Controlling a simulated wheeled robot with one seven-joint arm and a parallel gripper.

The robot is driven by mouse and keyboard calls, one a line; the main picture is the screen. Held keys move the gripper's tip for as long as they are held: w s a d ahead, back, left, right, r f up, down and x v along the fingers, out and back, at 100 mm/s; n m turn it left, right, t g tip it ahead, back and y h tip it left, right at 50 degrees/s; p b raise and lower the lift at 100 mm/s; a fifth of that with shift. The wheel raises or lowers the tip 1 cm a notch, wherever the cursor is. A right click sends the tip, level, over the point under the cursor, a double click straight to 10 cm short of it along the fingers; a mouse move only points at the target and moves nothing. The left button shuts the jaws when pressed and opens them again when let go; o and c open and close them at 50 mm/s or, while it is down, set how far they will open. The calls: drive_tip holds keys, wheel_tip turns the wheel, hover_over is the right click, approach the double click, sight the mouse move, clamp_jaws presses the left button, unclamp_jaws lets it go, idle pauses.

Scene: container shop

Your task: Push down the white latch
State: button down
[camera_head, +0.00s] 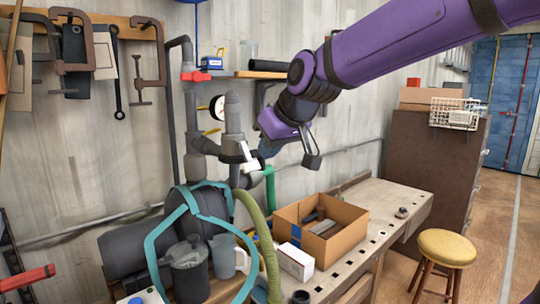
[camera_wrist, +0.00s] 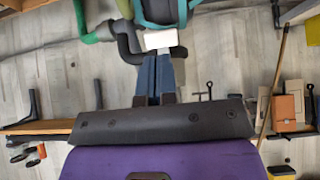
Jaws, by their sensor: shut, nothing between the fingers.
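The white latch (camera_head: 249,157) sits on the grey pipework near the middle of the head view. It shows as a small white block in the wrist view (camera_wrist: 160,38), at the top centre. My gripper (camera_head: 261,153) reaches in from the right, its fingertips close beside the latch. In the wrist view my gripper's blue fingers (camera_wrist: 158,56) are together and empty, and their tips lie right at the latch's lower edge. I cannot tell whether they touch it. Part of the pipe behind the latch is hidden by my gripper.
A pressure gauge (camera_head: 217,108) and pipes stand left of my gripper. A teal-framed tank (camera_head: 200,205) sits below, with a green hose (camera_head: 262,235). A cardboard box (camera_head: 345,235) is on the workbench (camera_head: 408,192). A shelf (camera_head: 250,74) is behind my arm.

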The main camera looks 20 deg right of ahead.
drive_tip(key=s+d+r, duration=0.2)
drive_tip(key=s+r, duration=0.3)
drive_tip(key=s, duration=0.3)
drive_tip(key=shift+d+r, duration=0.25)
drive_tip(key=shift+d, duration=0.1)
